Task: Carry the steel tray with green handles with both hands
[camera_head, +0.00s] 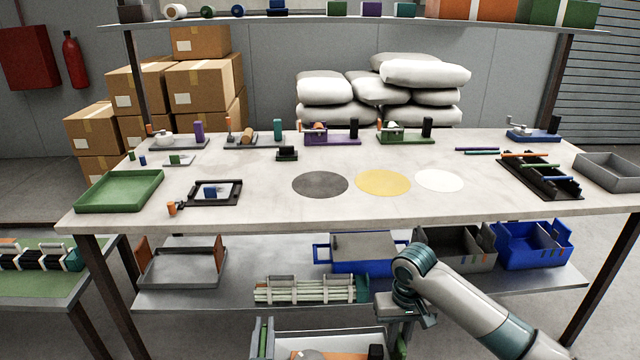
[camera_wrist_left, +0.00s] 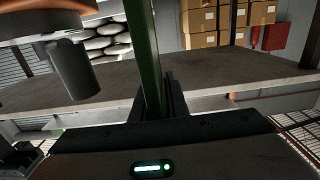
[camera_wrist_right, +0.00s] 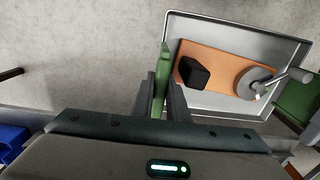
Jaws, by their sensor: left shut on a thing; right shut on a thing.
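The steel tray (camera_head: 290,340) with green handles shows at the bottom edge of the head view, in front of the table; its near part is cut off. It carries an orange plate (camera_wrist_right: 215,62) with a black block (camera_wrist_right: 193,71) and a round grey part (camera_wrist_right: 252,82). My right gripper (camera_wrist_right: 160,90) is shut on one green handle (camera_wrist_right: 163,62); the opposite green handle (camera_wrist_right: 300,97) shows at the right of the right wrist view. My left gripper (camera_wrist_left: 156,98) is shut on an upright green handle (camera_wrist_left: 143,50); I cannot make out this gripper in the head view.
The worktable (camera_head: 270,222) stands ahead. Its top holds a green tray (camera_head: 120,190), several fixtures and three flat discs, with bare room near the front edge. The lower shelf (camera_head: 215,298) holds bins and a rack of pale rods (camera_head: 305,290). A side table stands left.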

